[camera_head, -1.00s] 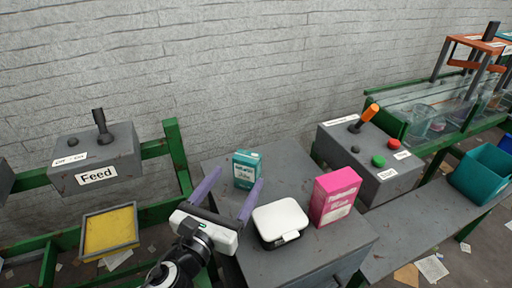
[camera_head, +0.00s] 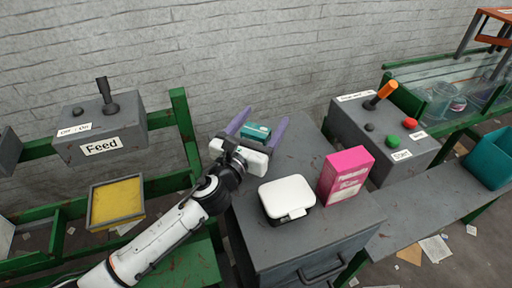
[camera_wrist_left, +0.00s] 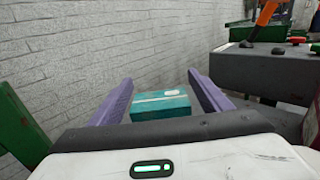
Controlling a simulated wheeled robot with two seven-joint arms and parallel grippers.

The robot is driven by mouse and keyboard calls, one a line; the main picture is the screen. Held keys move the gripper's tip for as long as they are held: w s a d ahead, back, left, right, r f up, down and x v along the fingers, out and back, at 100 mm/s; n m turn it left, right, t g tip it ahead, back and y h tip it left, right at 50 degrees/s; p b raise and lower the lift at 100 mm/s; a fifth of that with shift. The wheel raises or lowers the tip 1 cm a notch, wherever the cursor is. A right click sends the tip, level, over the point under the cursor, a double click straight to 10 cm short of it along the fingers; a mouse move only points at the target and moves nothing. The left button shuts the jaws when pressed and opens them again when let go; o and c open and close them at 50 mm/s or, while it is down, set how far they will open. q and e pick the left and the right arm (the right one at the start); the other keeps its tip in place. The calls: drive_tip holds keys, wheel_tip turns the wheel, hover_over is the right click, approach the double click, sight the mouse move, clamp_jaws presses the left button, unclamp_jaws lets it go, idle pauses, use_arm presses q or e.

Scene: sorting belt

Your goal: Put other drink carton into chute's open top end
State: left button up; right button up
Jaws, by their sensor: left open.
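A larger pink carton (camera_head: 346,176) stands upright to the right on the same top. I cannot make out a chute. My right gripper is not in view.
A white-lidded box (camera_head: 286,196) lies in front of the teal carton, left of the pink one. A control box (camera_head: 385,135) with an orange lever stands to the right. A Feed box (camera_head: 100,128) and yellow tray (camera_head: 116,202) are left. A teal bin (camera_head: 490,160) is far right.

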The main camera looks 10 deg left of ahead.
use_arm(q)
drive_tip(key=shift+c, duration=1)
drive_tip(key=c, duration=1.1)
drive_tip(key=shift+c, duration=0.9)
wheel_tip(320, 180, up, 10)
drive_tip(key=p, duration=0.4)
drive_tip(key=s+a+f+y, duration=0.1)
drive_tip(key=s+a, duration=0.2)
drive_tip(key=s, duration=0.5)
drive_tip(key=s+a+f+n+y, duration=0.1)
drive_tip(key=s+a+f, duration=0.1)
drive_tip(key=s, duration=0.5)
drive_tip(key=s+a+f+n+y, duration=0.1)
drive_tip(key=s+a+f, duration=0.1)
drive_tip(key=s, duration=0.6)
drive_tip(key=shift+s+a, duration=0.35)
drive_tip(key=shift+a, duration=0.55)
